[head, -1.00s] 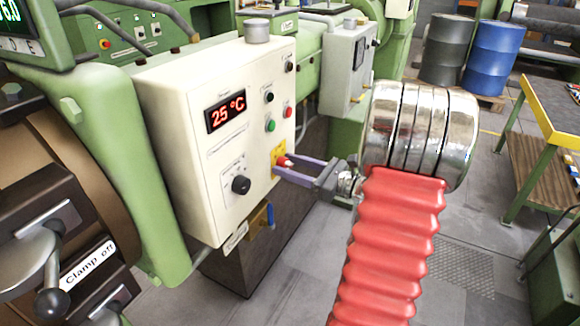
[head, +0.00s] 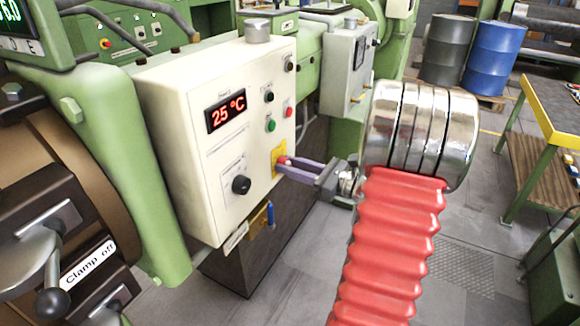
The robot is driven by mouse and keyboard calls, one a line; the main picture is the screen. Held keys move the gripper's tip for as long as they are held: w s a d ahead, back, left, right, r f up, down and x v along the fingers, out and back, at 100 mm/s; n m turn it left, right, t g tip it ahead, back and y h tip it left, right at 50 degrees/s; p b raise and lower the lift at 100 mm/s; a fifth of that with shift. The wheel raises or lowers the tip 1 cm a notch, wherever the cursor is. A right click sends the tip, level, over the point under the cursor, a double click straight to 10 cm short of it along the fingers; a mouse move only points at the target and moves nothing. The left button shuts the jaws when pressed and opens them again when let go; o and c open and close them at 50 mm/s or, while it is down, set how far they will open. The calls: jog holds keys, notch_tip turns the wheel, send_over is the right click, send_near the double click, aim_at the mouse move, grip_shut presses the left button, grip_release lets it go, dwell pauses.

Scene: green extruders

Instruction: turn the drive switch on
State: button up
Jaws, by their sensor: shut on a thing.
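The drive switch (head: 282,160) is a small red knob on a yellow plate (head: 276,169) at the lower right of the cream control box front. My gripper (head: 288,165) reaches in from the right, and its purple fingers are shut on the red knob. The fingers partly cover the knob and the plate, so I cannot read the switch position. The control box (head: 222,155) carries a red display reading 25 °C (head: 226,113).
Above the switch are a green button (head: 270,125), a red button (head: 288,112) and a black knob (head: 268,96). A black dial (head: 241,185) is to the left. A blue-handled valve (head: 270,215) hangs below. Open floor lies at right, before a yellow-edged workbench (head: 553,105).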

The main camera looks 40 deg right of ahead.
jog(key=shift+m, duration=0.3)
jog(key=m, duration=0.9)
jog(key=shift+m, duration=0.3)
jog(key=m, duration=0.3)
jog(key=shift+m, duration=0.3)
jog(key=o, duration=1.1)
jog(key=shift+c, duration=0.2)
jog(key=shift+s, duration=0.1)
jog(key=v, duration=1.3)
jog(key=shift+s, duration=0.35)
